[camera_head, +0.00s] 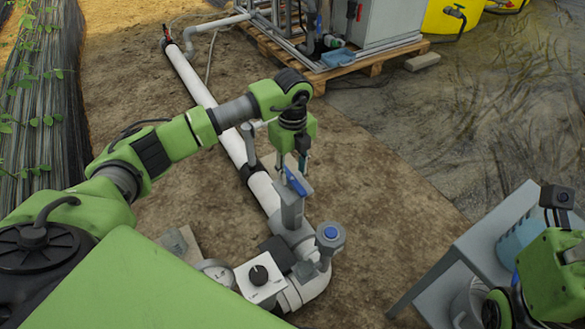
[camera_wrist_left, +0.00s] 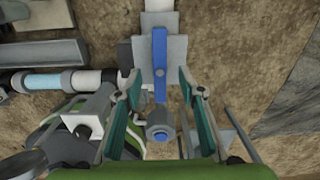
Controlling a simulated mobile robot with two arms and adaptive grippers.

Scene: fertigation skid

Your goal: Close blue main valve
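The blue main valve's lever (camera_head: 296,182) sits on top of a grey valve body (camera_head: 291,213) in the white pipe line. The lever lies roughly along the pipe. In the left wrist view the blue lever (camera_wrist_left: 160,62) runs up the middle of the picture. My left gripper (camera_head: 292,172) is directly above the valve, pointing down. In the wrist view its two teal fingers (camera_wrist_left: 160,84) are spread on either side of the lever, with gaps and no visible contact. My right arm (camera_head: 552,270) shows at the right edge; its fingers cannot be made out.
A grey table (camera_head: 462,262) stands at right. The soil right of the pipe is clear.

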